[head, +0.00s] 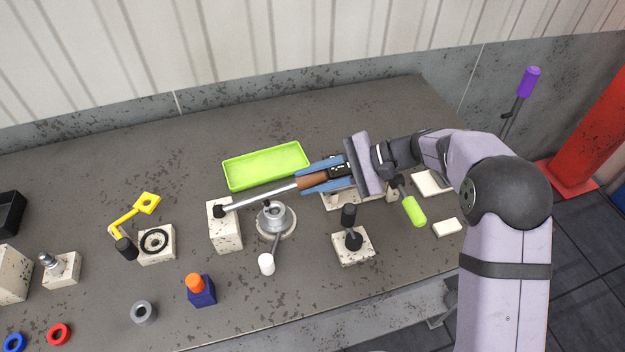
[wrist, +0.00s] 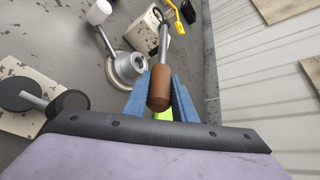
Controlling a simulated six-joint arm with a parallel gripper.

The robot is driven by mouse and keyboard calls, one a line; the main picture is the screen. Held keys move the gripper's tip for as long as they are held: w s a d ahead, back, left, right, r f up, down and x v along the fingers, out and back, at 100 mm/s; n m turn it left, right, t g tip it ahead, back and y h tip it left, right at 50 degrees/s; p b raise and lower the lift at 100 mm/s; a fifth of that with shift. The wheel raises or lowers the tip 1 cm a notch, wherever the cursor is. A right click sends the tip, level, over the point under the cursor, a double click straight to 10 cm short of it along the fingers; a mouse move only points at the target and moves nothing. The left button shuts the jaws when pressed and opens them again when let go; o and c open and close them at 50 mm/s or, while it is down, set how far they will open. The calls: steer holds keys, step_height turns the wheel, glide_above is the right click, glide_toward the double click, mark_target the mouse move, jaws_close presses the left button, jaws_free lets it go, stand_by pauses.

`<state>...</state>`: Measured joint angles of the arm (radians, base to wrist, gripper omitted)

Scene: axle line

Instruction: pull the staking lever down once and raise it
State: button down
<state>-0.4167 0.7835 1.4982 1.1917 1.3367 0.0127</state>
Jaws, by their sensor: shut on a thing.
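The staking lever is a metal rod (head: 258,198) with a brown grip (head: 313,181), hinged at a white speckled block (head: 225,232). My gripper (head: 301,181) has its blue fingers closed around the brown grip. The wrist view also shows the brown grip (wrist: 160,90) between the two fingers (wrist: 160,82), with the rod (wrist: 164,42) running away to the block. The rod passes above and behind a round grey metal fixture (head: 275,218) with a white-knobbed handle. The head view does not show clearly how far the lever is tilted.
A green tray (head: 265,166) lies behind the lever. A black-knobbed lever on a white base (head: 353,246) stands in front of my gripper. A green-handled lever (head: 413,210) is close to my arm. A blue block with an orange top (head: 201,289) stands at the front.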

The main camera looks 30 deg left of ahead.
mark_target(283, 186)
steer(key=r+h+p, duration=0.1)
steer(key=r+p, duration=0.1)
steer(key=s+a+r+t+p, duration=0.1)
steer(key=r, duration=0.2)
steer(key=r+t+h+p, duration=0.1)
steer(key=r+p, duration=0.1)
steer(key=shift+s+a+r+n+h+p, duration=0.3)
steer(key=shift+s+r, duration=0.05)
steer(key=s+a+r+n+t+h+p, duration=0.1)
steer(key=s+a+r+t+h+p, duration=0.7)
steer(key=s+a+r+p, duration=0.2)
steer(key=shift+s+a+n+p, duration=0.3)
steer(key=shift+s+a+p, duration=0.3)
steer(key=shift+s+a, duration=0.45)
steer(key=shift+r, duration=0.1)
steer(key=c, duration=1.9)
jaws_free()
steer(key=shift+o, duration=0.8)
steer(key=shift+s+a, duration=0.1)
steer(key=shift+a, duration=0.05)
steer(key=b+v, duration=0.2)
steer(key=v, duration=0.5)
steer(key=shift+s, duration=0.15)
